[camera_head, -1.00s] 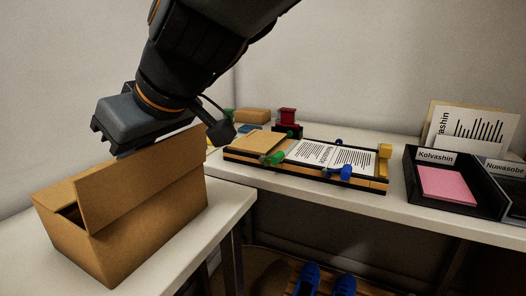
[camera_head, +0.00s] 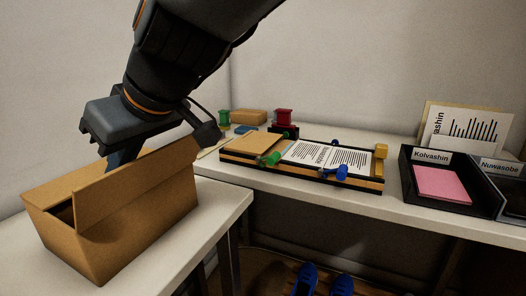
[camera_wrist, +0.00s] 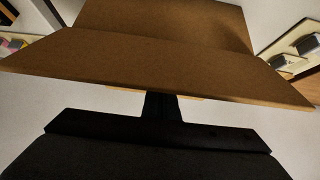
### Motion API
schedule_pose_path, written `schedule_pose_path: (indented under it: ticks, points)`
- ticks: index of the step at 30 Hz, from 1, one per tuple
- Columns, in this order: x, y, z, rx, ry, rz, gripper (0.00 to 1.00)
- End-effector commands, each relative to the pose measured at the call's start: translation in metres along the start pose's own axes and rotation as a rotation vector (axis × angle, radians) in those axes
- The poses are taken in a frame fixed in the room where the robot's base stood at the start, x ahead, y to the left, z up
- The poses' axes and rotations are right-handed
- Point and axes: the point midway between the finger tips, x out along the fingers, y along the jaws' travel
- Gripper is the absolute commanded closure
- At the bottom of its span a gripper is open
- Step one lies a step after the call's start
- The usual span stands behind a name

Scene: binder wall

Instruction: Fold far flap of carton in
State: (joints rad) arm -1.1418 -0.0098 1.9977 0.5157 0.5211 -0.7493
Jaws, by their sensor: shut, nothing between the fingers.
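The brown carton (camera_head: 125,235) stands on the white table at the lower left of the head view. Its near flap (camera_head: 130,188) stands up, tilted. A left part of the top (camera_head: 48,190) lies lower, with a dark gap beside it. My gripper (camera_head: 120,163) is shut and empty, pointing down behind the near flap; its tips are partly hidden by that flap. In the wrist view a wide brown cardboard panel (camera_wrist: 150,60) fills the upper middle, and my dark fingers (camera_wrist: 160,105) end close to its edge. I cannot tell whether they touch it.
The carton's table (camera_head: 215,215) ends at a right edge. A second table holds a black-framed tray (camera_head: 370,186) with papers and coloured clips, a red stamp-like item (camera_head: 283,118), and labelled trays (camera_head: 440,160).

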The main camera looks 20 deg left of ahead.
Motion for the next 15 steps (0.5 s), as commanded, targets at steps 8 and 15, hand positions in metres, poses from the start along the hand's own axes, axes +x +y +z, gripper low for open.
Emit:
schedule_pose_path:
  ticks: [8, 15]
  points:
    - [-0.009, -0.001, 0.007, 0.001, -0.017, -0.006, 1.0]
    - [-0.053, 0.0, 0.003, 0.001, -0.005, 0.0, 1.0]
